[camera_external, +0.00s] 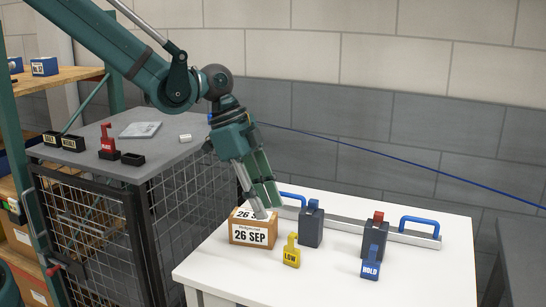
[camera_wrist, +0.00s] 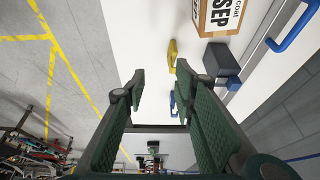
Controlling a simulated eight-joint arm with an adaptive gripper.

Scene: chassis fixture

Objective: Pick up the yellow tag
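The yellow tag (camera_external: 291,250), marked LOW, stands on the white table near its front, just right of the date box. In the wrist view the yellow tag (camera_wrist: 172,54) shows just beyond the fingertips, between their lines. My gripper (camera_external: 267,205) points down, its tips overlapping the box's top right in the external view. It is up and left of the tag there. In the wrist view my gripper (camera_wrist: 161,82) has its fingers spread with nothing between them that they touch. The exact height above the table is unclear.
A wooden date box (camera_external: 252,232) reading 26 SEP stands left of the tag. A dark block (camera_external: 311,224) stands behind it. A blue HOLD tag (camera_external: 371,262) and another dark block with a red top (camera_external: 375,239) stand right. A rail with blue handles (camera_external: 420,226) runs behind. The front table is clear.

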